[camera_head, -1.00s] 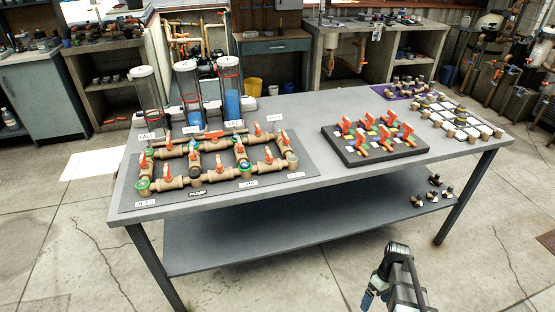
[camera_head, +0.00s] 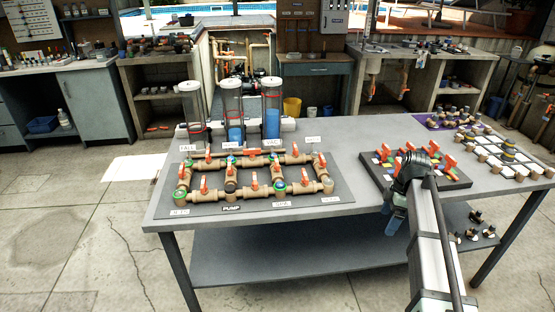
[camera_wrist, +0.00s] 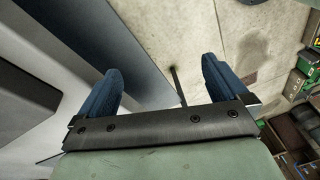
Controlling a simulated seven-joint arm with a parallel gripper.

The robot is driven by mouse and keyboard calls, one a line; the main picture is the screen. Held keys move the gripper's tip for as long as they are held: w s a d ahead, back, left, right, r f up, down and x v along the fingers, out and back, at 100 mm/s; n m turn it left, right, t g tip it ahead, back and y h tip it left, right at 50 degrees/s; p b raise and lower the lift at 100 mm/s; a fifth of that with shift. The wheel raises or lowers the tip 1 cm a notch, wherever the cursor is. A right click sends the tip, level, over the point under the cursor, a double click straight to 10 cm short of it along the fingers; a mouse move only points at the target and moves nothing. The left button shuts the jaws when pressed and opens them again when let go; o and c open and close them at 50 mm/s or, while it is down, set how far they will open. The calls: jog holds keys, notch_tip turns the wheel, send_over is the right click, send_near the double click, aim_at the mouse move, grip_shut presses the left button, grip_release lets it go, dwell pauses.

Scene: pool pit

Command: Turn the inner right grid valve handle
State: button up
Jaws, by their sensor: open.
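The pipe grid of brown pipes with orange-red valve handles lies on a dark board (camera_head: 345,192) on the table's left half. The inner right valve handle (camera_head: 275,166) is on the inner right cross pipe, between the back and front pipe rows; its exact angle is too small to tell. My gripper (camera_head: 392,218) hangs at the table's front edge, right of the grid and well apart from it. In the wrist view my gripper (camera_wrist: 161,75) shows two blue fingers spread wide with nothing between them. My arm hides part of the table's right side.
Three clear cylinders (camera_head: 231,112), two showing blue liquid, stand behind the grid. A black tray (camera_head: 455,182) of orange-red valve handles sits right of the grid, partly behind my arm. White tiles with fittings (camera_head: 500,158) lie farther right. The table strip (camera_head: 352,150) between grid and tray is clear.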

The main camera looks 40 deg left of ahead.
jog(key=shift+n+t, duration=0.3)
jog(key=shift+n, duration=0.4)
jog(key=a+r, duration=0.2)
jog(key=a, duration=0.1)
jog(key=w+a+r, duration=0.1)
jog(key=a, duration=0.2)
jog(key=a+r, duration=0.2)
jog(key=a, duration=0.1)
jog(key=shift+w+a+r, duration=0.2)
jog(key=shift+w+r, duration=0.15)
jog(key=shift+w, duration=0.05)
jog(key=shift+n+h, duration=0.4)
jog(key=shift+n, duration=0.1)
jog(key=a+r, duration=0.2)
jog(key=a, duration=0.2)
jog(key=a+r, duration=0.2)
jog(key=a, duration=0.2)
jog(key=a+r, duration=0.1)
jog(key=a, duration=0.3)
jog(key=shift+s+a+r, duration=0.2)
jog(key=shift+a+r, duration=0.05)
jog(key=shift+r, duration=0.15)
notch_tip(320, 180, up, 10)
jog(key=n+t, duration=0.1)
jog(key=t, duration=0.1)
send_over(277, 161)
notch_tip(277, 161, down, 14)
jog(key=shift+a+r, duration=0.1)
jog(key=shift+r, duration=0.15)
jog(key=c, duration=1.1)
